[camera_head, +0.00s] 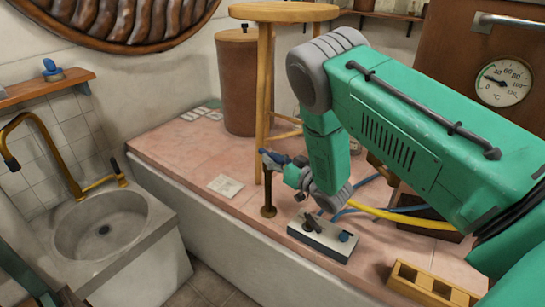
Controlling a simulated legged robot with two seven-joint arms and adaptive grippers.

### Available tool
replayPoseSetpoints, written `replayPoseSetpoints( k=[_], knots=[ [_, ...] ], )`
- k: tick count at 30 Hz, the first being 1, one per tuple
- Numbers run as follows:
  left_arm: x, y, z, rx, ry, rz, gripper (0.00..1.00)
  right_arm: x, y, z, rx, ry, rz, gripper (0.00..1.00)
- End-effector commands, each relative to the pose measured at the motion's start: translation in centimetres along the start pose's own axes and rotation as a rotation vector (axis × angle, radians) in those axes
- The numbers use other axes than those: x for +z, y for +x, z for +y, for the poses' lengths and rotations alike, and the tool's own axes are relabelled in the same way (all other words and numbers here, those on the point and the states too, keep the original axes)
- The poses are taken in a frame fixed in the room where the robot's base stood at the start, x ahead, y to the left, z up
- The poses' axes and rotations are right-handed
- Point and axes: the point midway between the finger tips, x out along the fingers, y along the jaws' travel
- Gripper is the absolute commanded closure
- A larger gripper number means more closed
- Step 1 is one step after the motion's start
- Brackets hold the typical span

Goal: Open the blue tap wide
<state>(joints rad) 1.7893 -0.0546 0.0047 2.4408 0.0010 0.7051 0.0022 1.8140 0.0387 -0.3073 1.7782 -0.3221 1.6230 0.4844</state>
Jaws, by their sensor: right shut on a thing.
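The blue tap shows as a small blue handle (271,156) on top of a thin bronze post (268,195) that stands on the pink tiled top. My right gripper (284,165) comes down from the right and is shut on the blue handle. The fingers are small here and partly merge with the handle, so their exact hold and how far the tap is turned cannot be told. Only a bit of my left arm shows at the lower left edge; its gripper is out of view.
A wooden stool (264,80) and brown canister (237,85) stand behind. Yellow (400,216) and blue hoses lie right. A sink (100,225) is left, a wooden block (432,285) at lower right.

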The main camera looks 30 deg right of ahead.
Motion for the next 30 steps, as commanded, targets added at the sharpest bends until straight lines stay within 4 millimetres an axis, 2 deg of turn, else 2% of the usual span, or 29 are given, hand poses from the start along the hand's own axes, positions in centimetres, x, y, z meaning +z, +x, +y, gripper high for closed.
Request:
replayPoseSetpoints(
  k=[11, 30],
  knots=[
    [0.0, -0.7, 0.0, 0.0, 0.0, 0.0, 0.44, -0.1, 0.2, -0.6, 0.339, 0.004, 0.072, 1.0],
    [0.1, 1.1, 0.0, 0.0, 0.0, 0.0, 0.44, 0.2, 1.0, -1.5, 0.924, 0.005, 0.193, 1.0]
  ],
)
